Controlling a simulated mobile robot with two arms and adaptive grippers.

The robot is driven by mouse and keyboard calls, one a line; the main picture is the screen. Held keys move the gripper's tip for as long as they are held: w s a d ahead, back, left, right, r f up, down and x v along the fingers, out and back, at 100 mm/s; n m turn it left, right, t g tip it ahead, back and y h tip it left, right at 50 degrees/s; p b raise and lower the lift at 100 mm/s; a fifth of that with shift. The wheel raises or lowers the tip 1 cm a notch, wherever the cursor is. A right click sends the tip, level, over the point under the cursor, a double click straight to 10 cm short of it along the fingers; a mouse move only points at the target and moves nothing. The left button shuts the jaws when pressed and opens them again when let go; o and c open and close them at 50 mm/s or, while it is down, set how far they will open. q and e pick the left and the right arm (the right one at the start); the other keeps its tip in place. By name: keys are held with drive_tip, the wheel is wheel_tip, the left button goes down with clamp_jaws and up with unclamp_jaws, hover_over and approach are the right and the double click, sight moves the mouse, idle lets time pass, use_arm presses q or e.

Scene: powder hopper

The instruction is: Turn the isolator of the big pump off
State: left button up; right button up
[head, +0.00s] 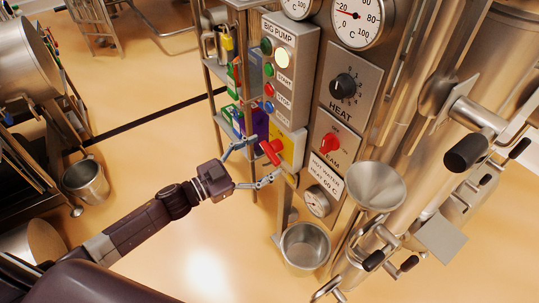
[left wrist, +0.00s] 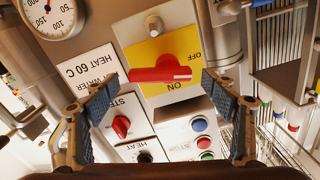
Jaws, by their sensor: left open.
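The big pump's isolator is a yellow plate (head: 293,146) with a red handle (head: 270,152), low on the grey BIG PUMP box (head: 287,75). In the left wrist view, which is upside down, the red handle (left wrist: 160,74) lies crosswise on the yellow plate (left wrist: 146,53). Its white-marked end points right, near the words OFF and ON. My left gripper (head: 262,160) is open in front of the isolator. Its fingers (left wrist: 161,88) stand to either side of the handle, with no contact visible. My right gripper is not in view.
Start and stop buttons (head: 269,90) sit above the isolator. To its right are the red steam knob (head: 329,143), the black heat knob (head: 345,85) and a steel funnel (head: 375,186). A shelf rack with coloured boxes (head: 256,122) stands close on the left. A steel bucket (head: 305,247) is below.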

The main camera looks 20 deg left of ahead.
sight(275, 151)
use_arm(q)
drive_tip(key=shift+x, duration=1.2)
drive_tip(key=shift+c, duration=0.4)
drive_tip(key=c, duration=1.1)
drive_tip(key=shift+r+n+p, duration=0.3)
drive_tip(key=shift+n+p, duration=0.5)
drive_tip(key=shift+p, duration=0.25)
drive_tip(key=shift+f+n+p, duration=0.1)
drive_tip(key=shift+n+p, duration=0.55)
drive_tip(key=shift+n, duration=0.25)
drive_tip(key=o, duration=1.2)
drive_tip(key=shift+a, duration=0.1)
